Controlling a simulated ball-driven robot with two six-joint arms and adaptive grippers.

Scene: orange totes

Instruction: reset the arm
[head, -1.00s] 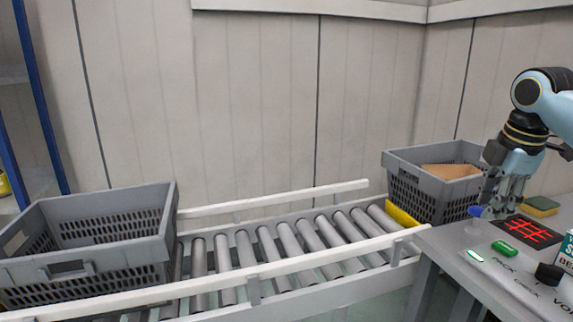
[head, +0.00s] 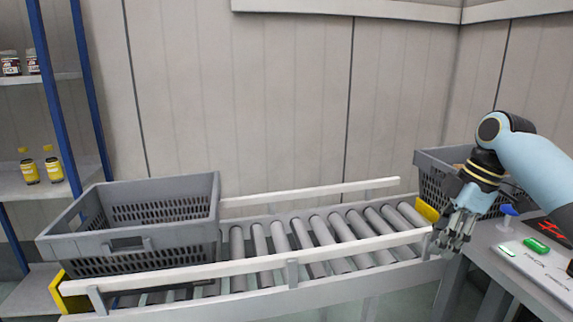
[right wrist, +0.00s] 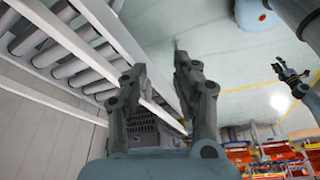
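My right arm comes in from the right in the head view. Its right gripper (head: 450,238) points down beside the right end of the conveyor, left of the workbench edge. In the right wrist view the right gripper (right wrist: 157,75) has its two fingers apart with nothing between them. A small dark gripper shape (right wrist: 291,78) at the right of the wrist view looks like my left gripper; it is too small to tell its state. My left arm does not show in the head view.
A grey crate (head: 130,255) stands on the roller conveyor (head: 320,245) at left; another crate (head: 432,185) is behind my right arm. A blue-topped item (head: 508,212) and a green button (head: 537,245) are on the workbench (head: 490,238). Shelves (head: 30,185) stand at far left.

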